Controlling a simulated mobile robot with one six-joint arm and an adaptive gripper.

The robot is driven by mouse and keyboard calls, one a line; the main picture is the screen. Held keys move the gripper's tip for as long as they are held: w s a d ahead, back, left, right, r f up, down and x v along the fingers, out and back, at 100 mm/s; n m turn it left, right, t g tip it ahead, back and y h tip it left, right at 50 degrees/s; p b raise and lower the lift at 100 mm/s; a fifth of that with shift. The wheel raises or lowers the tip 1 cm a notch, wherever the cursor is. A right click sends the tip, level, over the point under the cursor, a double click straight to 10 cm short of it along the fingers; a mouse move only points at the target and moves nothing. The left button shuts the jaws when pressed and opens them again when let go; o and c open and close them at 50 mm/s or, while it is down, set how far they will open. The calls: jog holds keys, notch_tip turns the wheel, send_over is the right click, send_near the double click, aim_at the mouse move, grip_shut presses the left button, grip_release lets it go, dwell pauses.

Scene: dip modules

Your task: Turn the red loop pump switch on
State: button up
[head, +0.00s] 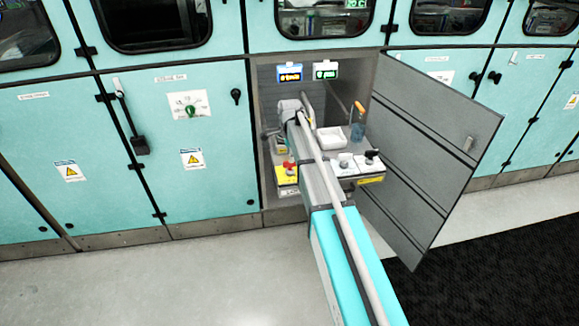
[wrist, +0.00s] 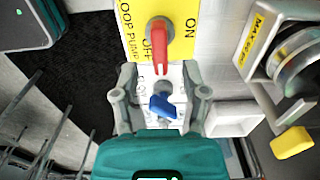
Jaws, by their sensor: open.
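The red loop pump switch (wrist: 161,40) is a red lever on a yellow plate (wrist: 188,14) lettered LOOP PUMP, OFF and ON. In the wrist view its handle points down the picture, with OFF beside it and ON to the upper right. My gripper (wrist: 161,93) is open, its two fingers spread below the red lever. Its lower tip reaches toward the gap; I see no contact. A blue lever (wrist: 163,106) on a white plate shows between the fingers. In the head view the red switch (head: 289,163) sits left of my arm; my fingers cannot be made out there.
The switches sit in an open cabinet bay; its grey door (head: 435,150) stands open at right. A white tray (head: 332,138), an orange-and-blue bottle (head: 358,121) and black-knobbed switches (head: 371,155) are right of my arm. A yellow block (wrist: 293,142) lies at the wrist view's right.

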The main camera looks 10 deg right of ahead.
aim_at(290, 167)
jog(key=shift+f+b, duration=1.5)
jog(key=shift+f, duration=0.3)
grip_shut()
